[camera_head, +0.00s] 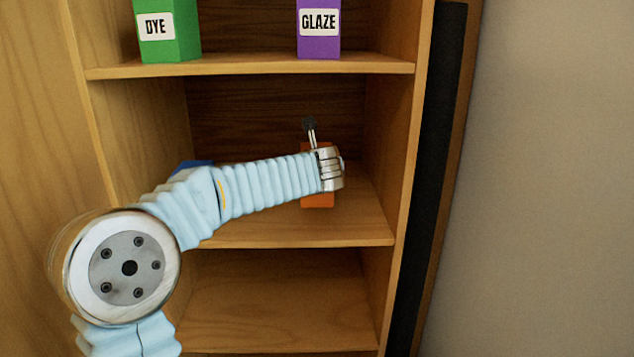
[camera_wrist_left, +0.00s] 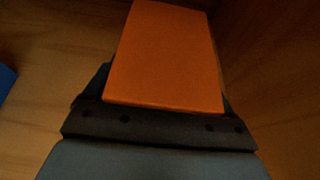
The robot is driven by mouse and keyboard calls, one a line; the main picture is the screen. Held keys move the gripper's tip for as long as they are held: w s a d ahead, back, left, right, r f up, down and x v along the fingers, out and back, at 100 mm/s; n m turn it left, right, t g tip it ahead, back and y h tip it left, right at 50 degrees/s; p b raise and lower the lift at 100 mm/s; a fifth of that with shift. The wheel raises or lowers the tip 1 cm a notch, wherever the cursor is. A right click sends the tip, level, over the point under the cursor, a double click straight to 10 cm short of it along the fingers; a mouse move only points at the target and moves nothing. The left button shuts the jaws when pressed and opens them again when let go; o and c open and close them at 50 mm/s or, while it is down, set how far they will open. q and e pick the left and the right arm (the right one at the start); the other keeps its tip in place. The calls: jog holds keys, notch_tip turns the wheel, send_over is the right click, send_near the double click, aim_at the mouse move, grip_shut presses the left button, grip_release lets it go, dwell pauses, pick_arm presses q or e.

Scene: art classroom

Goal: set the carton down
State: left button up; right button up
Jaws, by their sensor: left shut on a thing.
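An orange carton (camera_head: 317,201) is at the middle shelf (camera_head: 300,230) of the wooden cabinet in the head view, mostly hidden behind my left wrist. In the left wrist view the carton (camera_wrist_left: 165,60) fills the space in front of my left gripper (camera_wrist_left: 160,122), with dark finger parts at both its sides. The gripper is shut on it. In the head view the fingers are hidden behind the wrist. I cannot tell whether the carton's base touches the shelf board. My right gripper is not in view.
A blue object (camera_head: 191,165) stands left on the same shelf, partly behind my arm; its edge shows in the left wrist view (camera_wrist_left: 6,82). A green DYE carton (camera_head: 170,45) and a purple GLAZE carton (camera_head: 319,46) stand on the shelf above. The lower shelf (camera_head: 280,310) looks empty.

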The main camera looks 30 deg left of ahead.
pick_arm(q)
jog(key=shift+f, duration=1.4)
jog(key=shift+b, duration=0.35)
jog(key=o, duration=1.3)
jog(key=shift+d+f, duration=0.1)
jog(key=v, duration=1.2)
